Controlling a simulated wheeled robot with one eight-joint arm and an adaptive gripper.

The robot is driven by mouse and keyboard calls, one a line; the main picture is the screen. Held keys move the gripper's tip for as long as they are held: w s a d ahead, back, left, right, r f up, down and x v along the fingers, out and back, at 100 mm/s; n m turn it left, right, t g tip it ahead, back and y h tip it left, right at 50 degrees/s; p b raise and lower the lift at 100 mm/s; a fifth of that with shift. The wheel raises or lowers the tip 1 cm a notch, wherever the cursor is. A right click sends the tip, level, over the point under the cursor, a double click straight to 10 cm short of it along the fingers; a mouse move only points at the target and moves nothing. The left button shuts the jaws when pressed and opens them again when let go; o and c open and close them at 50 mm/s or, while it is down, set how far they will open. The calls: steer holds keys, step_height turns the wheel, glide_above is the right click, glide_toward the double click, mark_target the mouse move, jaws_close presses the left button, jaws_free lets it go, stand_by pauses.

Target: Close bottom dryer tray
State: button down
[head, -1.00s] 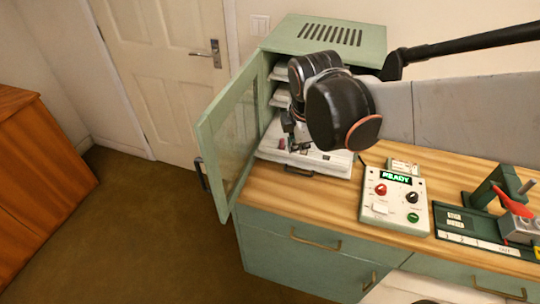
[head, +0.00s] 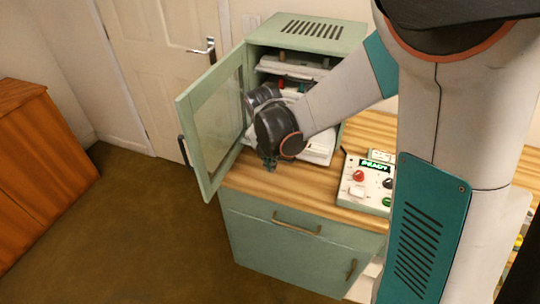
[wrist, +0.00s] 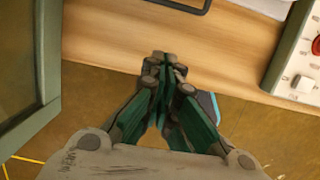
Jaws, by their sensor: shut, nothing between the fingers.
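The green dryer cabinet (head: 318,30) stands on the wooden counter with its glazed door (head: 215,120) swung open to the left. The white bottom tray (head: 320,150) sticks out at the front, low down, mostly hidden behind my arm. In the wrist view, a dark tray handle (wrist: 180,4) and a piece of white front (wrist: 268,5) show at the top edge. My gripper (wrist: 164,62) is shut and empty over the counter's front edge, short of the handle and apart from it. In the head view my gripper (head: 270,164) is small and dark, in front of the tray.
Upper trays (head: 292,68) sit inside the cabinet, one level showing red and green bits. A control box (head: 367,184) reading READY stands right of the dryer. The open door bounds the left side. Bare counter (head: 250,178) lies in front of the tray.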

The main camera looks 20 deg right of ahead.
steer(key=b+x, duration=0.1)
steer(key=x, duration=0.3)
steer(key=shift+w+d+f+b, duration=0.25)
steer(key=shift+w+d, duration=0.2)
steer(key=shift+w, duration=0.15)
steer(key=shift+w+d+f+b, duration=0.15)
steer(key=shift+w+d+b, duration=0.1)
steer(key=shift+w+d, duration=0.4)
steer(key=shift+w, duration=0.35)
